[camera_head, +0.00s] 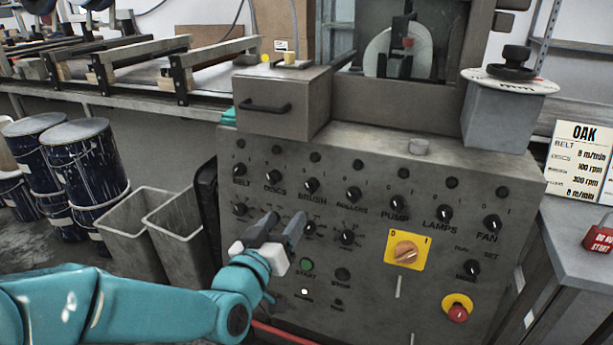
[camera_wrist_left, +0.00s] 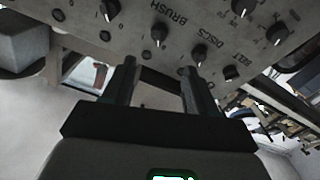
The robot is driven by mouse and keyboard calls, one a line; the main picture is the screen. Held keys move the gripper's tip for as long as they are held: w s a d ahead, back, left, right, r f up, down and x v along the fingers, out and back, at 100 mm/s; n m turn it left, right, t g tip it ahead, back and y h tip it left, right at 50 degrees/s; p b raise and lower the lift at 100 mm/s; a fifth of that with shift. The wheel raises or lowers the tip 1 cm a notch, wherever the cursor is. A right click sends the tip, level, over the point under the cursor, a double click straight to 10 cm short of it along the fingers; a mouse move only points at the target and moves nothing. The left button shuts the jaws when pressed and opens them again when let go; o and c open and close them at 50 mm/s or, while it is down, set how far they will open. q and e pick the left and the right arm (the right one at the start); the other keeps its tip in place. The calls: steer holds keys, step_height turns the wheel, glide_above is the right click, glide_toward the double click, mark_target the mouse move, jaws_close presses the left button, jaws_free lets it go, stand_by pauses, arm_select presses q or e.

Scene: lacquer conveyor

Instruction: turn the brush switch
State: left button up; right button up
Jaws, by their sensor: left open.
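The brush switch (camera_head: 312,185) is a small black knob with a pale pointer mark, in the upper row of the grey panel above the word BRUSH. It also shows in the left wrist view (camera_wrist_left: 156,33), just beyond the fingertips. My left gripper (camera_head: 279,222) is open and empty, in front of the panel. In the head view it appears below and left of the brush switch; I see no contact. In the left wrist view its two dark fingers (camera_wrist_left: 160,68) stand apart. My right gripper is in neither view.
The discs knob (camera_head: 272,177) and the rollers knob (camera_head: 353,194) flank the brush switch. A green start button (camera_head: 307,265) and a yellow-plated orange rotary switch (camera_head: 405,250) are lower. A drawer box (camera_head: 282,102) stands above. Grey bins (camera_head: 136,238) stand at left.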

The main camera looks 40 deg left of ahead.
mark_target(308, 189)
arm_select(q)
steer(key=p+x, duration=0.1)
steer(key=x, duration=0.5)
steer(key=p+x, duration=0.1)
steer(key=x, duration=0.5)
steer(key=shift+d, duration=0.2)
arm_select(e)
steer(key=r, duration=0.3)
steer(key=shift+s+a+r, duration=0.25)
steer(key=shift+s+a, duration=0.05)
arm_select(q)
steer(key=c, duration=1.1)
